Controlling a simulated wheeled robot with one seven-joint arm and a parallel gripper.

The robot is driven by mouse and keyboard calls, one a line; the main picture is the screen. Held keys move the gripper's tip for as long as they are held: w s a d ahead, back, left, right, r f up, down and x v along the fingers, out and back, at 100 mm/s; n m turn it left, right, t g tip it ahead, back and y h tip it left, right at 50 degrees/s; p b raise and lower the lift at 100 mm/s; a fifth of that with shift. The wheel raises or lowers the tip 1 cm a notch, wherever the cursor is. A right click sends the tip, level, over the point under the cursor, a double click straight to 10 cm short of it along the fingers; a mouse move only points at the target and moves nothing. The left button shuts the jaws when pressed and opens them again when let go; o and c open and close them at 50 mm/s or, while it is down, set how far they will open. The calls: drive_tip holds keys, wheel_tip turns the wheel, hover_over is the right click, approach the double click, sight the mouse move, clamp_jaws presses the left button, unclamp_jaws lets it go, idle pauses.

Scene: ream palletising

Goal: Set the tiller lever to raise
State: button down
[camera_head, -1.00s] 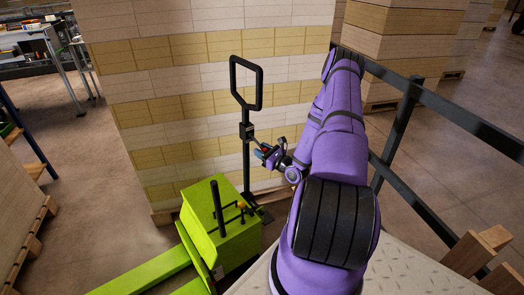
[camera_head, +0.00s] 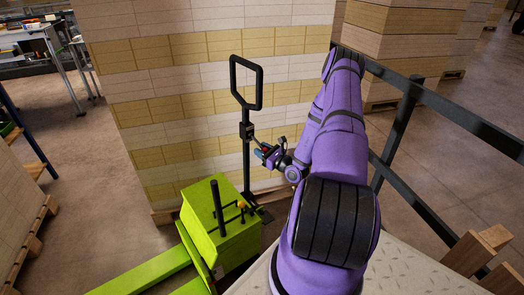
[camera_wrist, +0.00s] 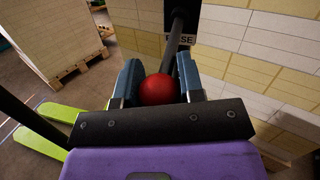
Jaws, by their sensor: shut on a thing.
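The tiller (camera_head: 245,165) is a black upright post with a loop handle, standing in front of the stacked reams. A small dark box (camera_head: 247,131) is fixed on the post. The lever (camera_wrist: 175,48) comes out of this box and ends in a red ball knob (camera_wrist: 158,89). My gripper (camera_head: 264,152) is at the knob, right of the post. In the wrist view its blue fingers (camera_wrist: 159,84) stand on both sides of the knob, shut on it. A label on the box is partly hidden by the lever; only its last letters, "SE", read clearly.
The lime-green truck body (camera_head: 222,228) with its forks (camera_head: 150,272) stands below the tiller. A tall ream stack (camera_head: 180,100) is close behind the post. A dark railing (camera_head: 408,115) runs along the right.

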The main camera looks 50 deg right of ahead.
drive_tip(key=c, duration=0.8)
unclamp_jaws()
drive_tip(key=shift+o, duration=0.2)
drive_tip(key=s+f, duration=0.1)
drive_tip(key=s, duration=0.9)
drive_tip(key=shift+s+d+f, duration=0.15)
drive_tip(key=shift+s+d, duration=0.05)
drive_tip(key=shift+s, duration=0.1)
